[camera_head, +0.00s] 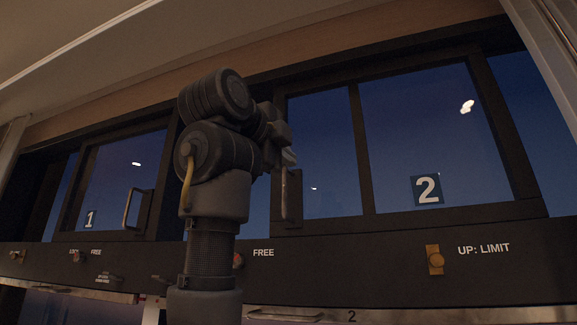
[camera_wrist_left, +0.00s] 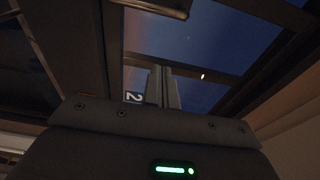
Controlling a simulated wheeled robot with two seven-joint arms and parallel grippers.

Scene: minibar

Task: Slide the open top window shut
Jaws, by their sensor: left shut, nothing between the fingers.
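Window 2 (camera_head: 425,140) is a dark-framed sliding pane at the right of the upper row, with a "2" label. A vertical bar shows through its glass. Its upright handle (camera_head: 291,195) is at its left frame edge. Window 1 (camera_head: 120,180), with its own handle (camera_head: 133,208), is at the left. I cannot tell how far either stands open. My left gripper (camera_head: 288,157) is just above window 2's handle, partly hidden by my wrist; contact is unclear. In the left wrist view, its fingers (camera_wrist_left: 163,87) are together and empty, with a handle (camera_wrist_left: 160,8) at the top edge.
Below the windows runs a dark panel (camera_head: 350,260) with knobs and a brass latch (camera_head: 435,259) beside "UP: LIMIT". A wooden strip and pale ceiling (camera_head: 70,60) lie above. My left arm hides the part between the windows.

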